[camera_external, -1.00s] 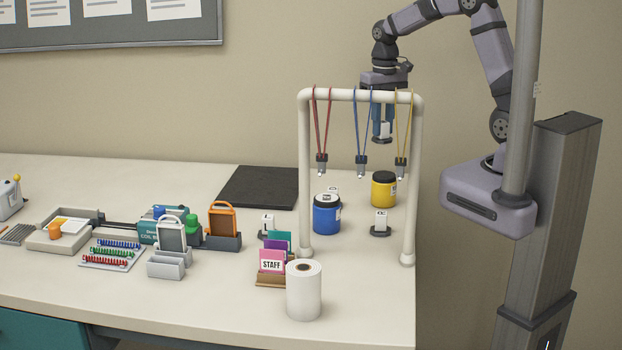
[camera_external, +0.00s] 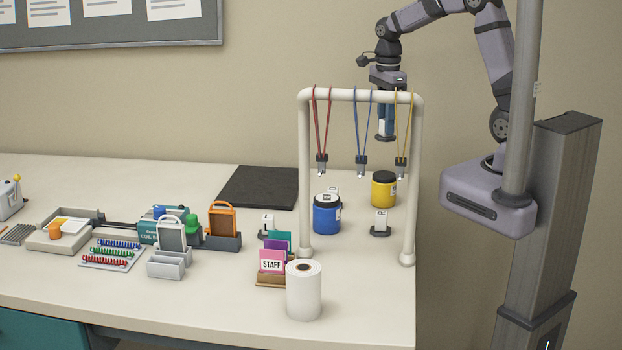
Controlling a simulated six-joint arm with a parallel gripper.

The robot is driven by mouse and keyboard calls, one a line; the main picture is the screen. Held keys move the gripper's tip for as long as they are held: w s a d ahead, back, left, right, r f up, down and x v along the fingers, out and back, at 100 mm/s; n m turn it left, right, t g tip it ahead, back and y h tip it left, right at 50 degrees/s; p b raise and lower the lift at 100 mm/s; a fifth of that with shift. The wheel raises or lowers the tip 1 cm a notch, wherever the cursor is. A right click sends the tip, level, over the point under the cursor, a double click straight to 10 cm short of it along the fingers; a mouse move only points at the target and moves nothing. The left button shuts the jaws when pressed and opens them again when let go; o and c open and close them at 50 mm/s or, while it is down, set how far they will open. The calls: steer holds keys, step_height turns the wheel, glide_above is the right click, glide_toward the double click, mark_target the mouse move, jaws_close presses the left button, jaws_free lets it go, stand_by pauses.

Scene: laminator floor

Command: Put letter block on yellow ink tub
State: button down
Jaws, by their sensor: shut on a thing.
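My gripper (camera_external: 386,128) points down behind the rack's top bar. It is shut on a small white letter block (camera_external: 382,128) with a dark base. Part of the block is hidden by the fingers. The yellow ink tub (camera_external: 383,191) with a black lid stands on the table below the gripper, with a clear gap between block and lid. A blue ink tub (camera_external: 327,217) with a white piece on its lid stands to the left.
A white rack (camera_external: 304,180) with red, blue and yellow lanyards stands in front of the gripper. Other white blocks on dark bases stand at the front (camera_external: 380,220) and left (camera_external: 267,222). A paper roll (camera_external: 304,290) is near the front edge. A black mat (camera_external: 260,186) lies left.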

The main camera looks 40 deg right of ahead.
steer(key=m, duration=0.6)
steer(key=shift+s, duration=0.1)
steer(key=p, duration=0.3)
glide_above(387, 174)
steer(key=shift+s+f, duration=0.1)
steer(key=shift+f, duration=4.85)
steer(key=shift+f+b, duration=0.15)
steer(key=shift+b, duration=0.2)
steer(key=c, duration=1.5)
jaws_free()
